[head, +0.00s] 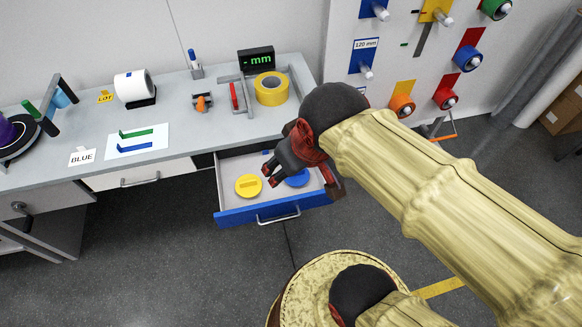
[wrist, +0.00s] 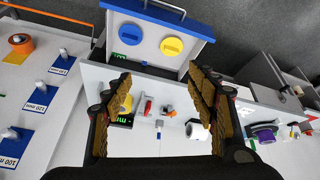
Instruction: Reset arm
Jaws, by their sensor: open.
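My gripper (head: 272,174) hangs above the open blue-fronted drawer (head: 222,217) in the head view, with my arm reaching in from the right. In the wrist view my gripper (wrist: 164,90) has its two fingers spread wide with nothing between them. A yellow round piece (head: 248,186) and a blue round piece (head: 297,179) lie in the drawer, the blue one partly hidden by my gripper. The wrist view also shows the yellow piece (wrist: 172,46) and the blue piece (wrist: 128,35) lying apart.
On the bench (head: 185,135) are a yellow tape roll (head: 271,89), a display (head: 256,59), a white roll (head: 134,87), a BLUE card (head: 82,156) and a sheet with green and blue strips. A pegboard (head: 400,60) with coloured rolls stands at right. The floor before the drawer is clear.

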